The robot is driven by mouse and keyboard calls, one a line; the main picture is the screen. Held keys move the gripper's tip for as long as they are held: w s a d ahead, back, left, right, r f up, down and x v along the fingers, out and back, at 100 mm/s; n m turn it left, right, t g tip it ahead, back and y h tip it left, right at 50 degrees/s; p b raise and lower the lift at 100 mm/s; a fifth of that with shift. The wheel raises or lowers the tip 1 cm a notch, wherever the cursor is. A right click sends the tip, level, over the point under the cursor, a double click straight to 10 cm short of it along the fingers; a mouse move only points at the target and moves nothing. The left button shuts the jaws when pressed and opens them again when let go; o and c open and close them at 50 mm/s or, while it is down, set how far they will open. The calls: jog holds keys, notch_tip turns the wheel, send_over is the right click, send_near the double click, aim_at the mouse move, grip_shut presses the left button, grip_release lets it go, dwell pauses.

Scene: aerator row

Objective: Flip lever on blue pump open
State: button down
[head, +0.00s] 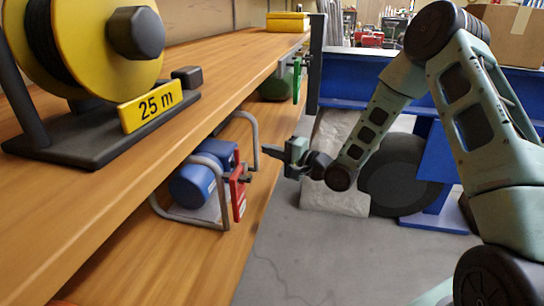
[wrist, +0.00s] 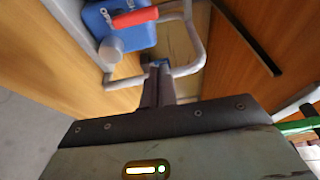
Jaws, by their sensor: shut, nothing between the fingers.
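The blue pump (head: 200,180) sits on the lower wooden shelf, inside a bent grey tube frame. A red lever-like part (head: 239,198) hangs upright at its front. In the wrist view the blue pump (wrist: 122,36) is at the top left, with a red handle-like part (wrist: 134,18) across it. My gripper (head: 268,150) is just right of the pump's frame in the head view, pointing left, its fingers together and empty. In the wrist view the fingertips (wrist: 158,68) lie by the lower bar of the frame; whether they touch it I cannot tell.
The grey frame (wrist: 196,40) stands close around the fingers. A green lever (head: 297,82) and a dark green unit (head: 276,87) are farther along the shelf. A yellow reel (head: 90,40) stands on the upper shelf (head: 225,75). The grey floor (head: 320,255) at right is open.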

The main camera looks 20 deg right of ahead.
aim_at(237, 158)
jog(key=w+a+b, duration=0.1)
jog(key=a, duration=0.1)
jog(key=w+a+b, duration=0.1)
jog(key=b, duration=0.1)
jog(key=w+a+b, duration=0.1)
jog(key=a, duration=0.1)
jog(key=shift+a+f+b, duration=0.1)
jog(key=shift+a+b, duration=0.25)
jog(key=shift+s+a, duration=0.25)
jog(key=shift+s, duration=0.15)
jog(key=shift+s+a+n, duration=0.1)
jog(key=shift+n, duration=0.7)
